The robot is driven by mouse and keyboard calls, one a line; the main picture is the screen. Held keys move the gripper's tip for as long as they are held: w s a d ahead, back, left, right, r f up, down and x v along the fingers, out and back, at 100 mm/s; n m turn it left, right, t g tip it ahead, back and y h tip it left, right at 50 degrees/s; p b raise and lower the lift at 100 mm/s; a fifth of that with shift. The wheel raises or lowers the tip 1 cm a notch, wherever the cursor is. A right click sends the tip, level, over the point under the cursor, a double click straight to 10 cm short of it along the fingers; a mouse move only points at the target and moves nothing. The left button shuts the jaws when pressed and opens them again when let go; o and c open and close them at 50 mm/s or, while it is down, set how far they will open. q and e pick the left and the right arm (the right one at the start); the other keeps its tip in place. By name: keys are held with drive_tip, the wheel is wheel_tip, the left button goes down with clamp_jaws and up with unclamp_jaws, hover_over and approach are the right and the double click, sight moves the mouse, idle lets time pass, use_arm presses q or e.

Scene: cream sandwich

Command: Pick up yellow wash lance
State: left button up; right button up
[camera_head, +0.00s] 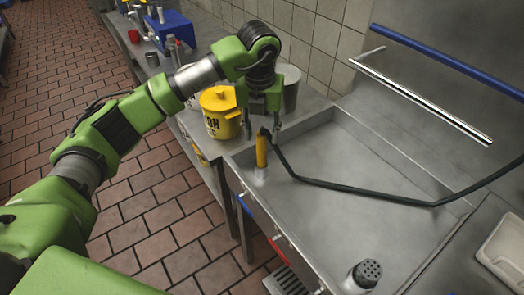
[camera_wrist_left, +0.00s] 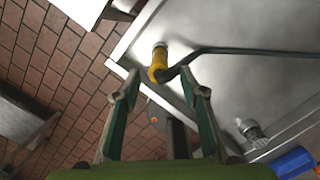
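The yellow wash lance (camera_head: 262,152) stands roughly upright at the left corner of the steel sink, with a black hose (camera_head: 360,189) running from its upper end to the right. My left gripper (camera_head: 262,124) is open and empty just above and behind it in the head view, pointing down. In the left wrist view, the lance (camera_wrist_left: 157,67) shows beyond and between the open fingertips (camera_wrist_left: 160,78). I see no contact between the fingers and the lance. My right gripper is not in view.
A yellow bucket (camera_head: 219,122) stands left of the gripper, and a grey bucket (camera_head: 291,88) stands behind it. The sink basin (camera_head: 370,165) is mostly clear. A perforated-top container (camera_head: 366,274) is at the front, a pale tray (camera_head: 505,250) at right. Rails (camera_head: 425,101) hang above.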

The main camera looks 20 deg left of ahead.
sight(262, 149)
use_arm(q)
drive_tip(key=f, duration=0.2)
drive_tip(key=shift+w+f, duration=0.3)
drive_tip(key=shift+w, duration=0.05)
drive_tip(key=shift+f+p, duration=0.7)
drive_tip(key=shift+f, duration=0.25)
drive_tip(key=f, duration=0.2)
drive_tip(key=shift+w+a+f+p, duration=0.15)
drive_tip(key=shift+w+f+p, duration=0.15)
drive_tip(key=shift+f+p, duration=0.05)
drive_tip(key=shift+w+f, duration=0.1)
drive_tip(key=shift+f, duration=0.4)
clamp_jaws()
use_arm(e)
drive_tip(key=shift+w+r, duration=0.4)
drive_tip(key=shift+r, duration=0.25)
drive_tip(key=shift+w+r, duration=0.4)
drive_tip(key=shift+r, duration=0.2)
